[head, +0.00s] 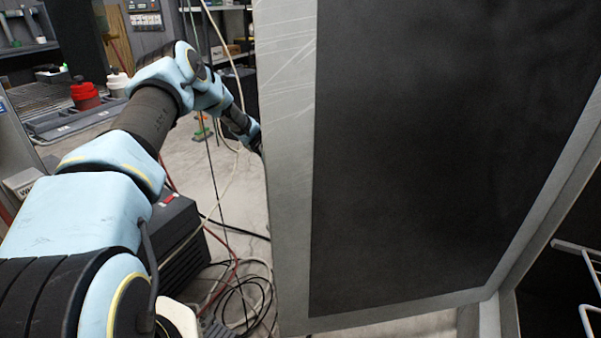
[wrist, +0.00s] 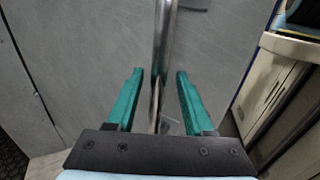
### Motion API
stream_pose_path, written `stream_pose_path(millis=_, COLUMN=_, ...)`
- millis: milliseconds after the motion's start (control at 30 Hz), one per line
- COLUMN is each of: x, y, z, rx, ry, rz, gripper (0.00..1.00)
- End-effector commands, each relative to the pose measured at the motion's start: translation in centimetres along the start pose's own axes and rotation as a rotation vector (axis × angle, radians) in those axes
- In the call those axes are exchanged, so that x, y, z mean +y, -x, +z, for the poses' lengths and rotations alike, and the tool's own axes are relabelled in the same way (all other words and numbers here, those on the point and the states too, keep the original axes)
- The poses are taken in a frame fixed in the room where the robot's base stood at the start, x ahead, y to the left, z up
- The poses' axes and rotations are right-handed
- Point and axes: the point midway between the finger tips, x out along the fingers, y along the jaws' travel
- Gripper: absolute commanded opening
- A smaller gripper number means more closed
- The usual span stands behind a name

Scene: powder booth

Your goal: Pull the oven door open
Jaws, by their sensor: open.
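The oven door (head: 285,150) fills the middle and right of the head view. It stands swung open, with its dark inner panel (head: 430,140) facing the camera. In the wrist view I see the grey outer face of the door (wrist: 90,60) and its upright metal bar handle (wrist: 163,30). My gripper (wrist: 160,72) is open, with one teal finger on each side of the handle and gaps visible between bar and fingers. In the head view my arm passes left of the door, and the gripper is hidden behind the door's left edge.
The dark oven opening with a wire rack (head: 588,275) is at the lower right. Loose cables (head: 240,295) and a dark box (head: 180,240) lie on the floor left of the door.

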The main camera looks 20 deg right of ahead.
Motion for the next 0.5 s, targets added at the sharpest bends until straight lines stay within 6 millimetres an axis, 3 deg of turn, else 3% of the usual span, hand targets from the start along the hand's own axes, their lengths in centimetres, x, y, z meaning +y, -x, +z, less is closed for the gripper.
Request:
stream_pose_path(millis=267, x=0.1, y=0.5, z=-0.1, rx=0.001, ry=-0.002, rz=0.001, gripper=0.52)
stream_pose_path(millis=500, x=0.1, y=4.3, z=-0.3, rx=-0.001, ry=-0.005, rz=0.004, gripper=0.52)
